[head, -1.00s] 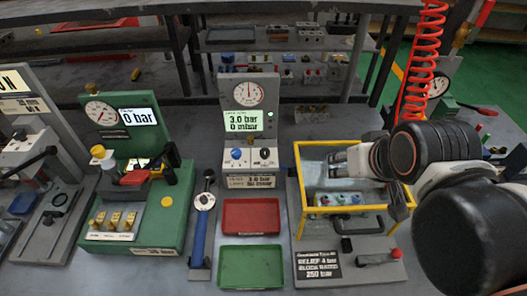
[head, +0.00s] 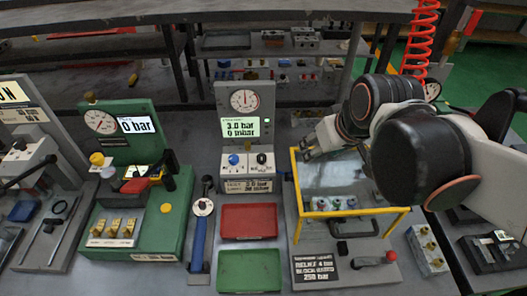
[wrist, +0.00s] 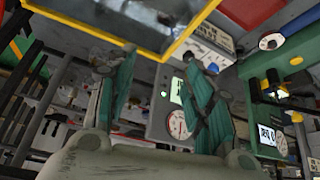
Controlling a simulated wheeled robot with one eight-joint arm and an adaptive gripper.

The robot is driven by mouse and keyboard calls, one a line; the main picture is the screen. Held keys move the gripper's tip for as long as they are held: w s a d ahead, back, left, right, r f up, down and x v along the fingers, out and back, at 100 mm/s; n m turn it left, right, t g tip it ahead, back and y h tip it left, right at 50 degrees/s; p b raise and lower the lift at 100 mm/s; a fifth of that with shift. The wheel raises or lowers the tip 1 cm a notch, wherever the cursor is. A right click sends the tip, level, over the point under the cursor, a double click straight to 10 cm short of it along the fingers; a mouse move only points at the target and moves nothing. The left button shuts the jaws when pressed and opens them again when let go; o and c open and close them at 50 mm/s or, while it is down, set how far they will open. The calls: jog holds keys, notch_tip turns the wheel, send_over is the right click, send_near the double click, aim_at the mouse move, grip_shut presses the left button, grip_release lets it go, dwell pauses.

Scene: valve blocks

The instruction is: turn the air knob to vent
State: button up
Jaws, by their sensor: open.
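The grey test unit (head: 240,130) stands in the middle of the bench with a round gauge and a lit screen reading 3.0 bar and 0 mbar. On its lower front are a blue knob (head: 233,159) and a black knob on a white plate (head: 261,158). I cannot tell from the print which is the air knob, or read the settings. My gripper (head: 305,147) is right of the knobs, apart from them, near the back left of the yellow frame. In the wrist view my gripper (wrist: 163,68) is open and empty, with the unit's gauge (wrist: 178,124) between its fingers.
The yellow-framed clear box (head: 340,212) stands close under my arm. A red tray (head: 249,222) and a green tray (head: 249,271) lie before the unit. A green gauge stand (head: 130,190) is on the left, and a blue-handled tool (head: 199,236) lies between.

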jog(key=w+a+f+n+g+y+p, duration=0.1)
jog(key=w+a+n+p, duration=0.1)
jog(key=w+a, duration=0.25)
jog(key=n+g, duration=0.1)
jog(key=n, duration=0.2)
send_near(262, 157)
jog(key=shift+y, duration=0.3)
jog(key=b+x, duration=0.1)
jog(key=x, duration=0.1)
jog(key=b+x, duration=0.1)
jog(key=x, duration=0.2)
jog(key=b+x, duration=0.2)
jog(key=x, duration=0.1)
jog(key=shift+d+f, duration=0.2)
jog(key=shift+d, duration=0.1)
jog(key=c, duration=1.1)
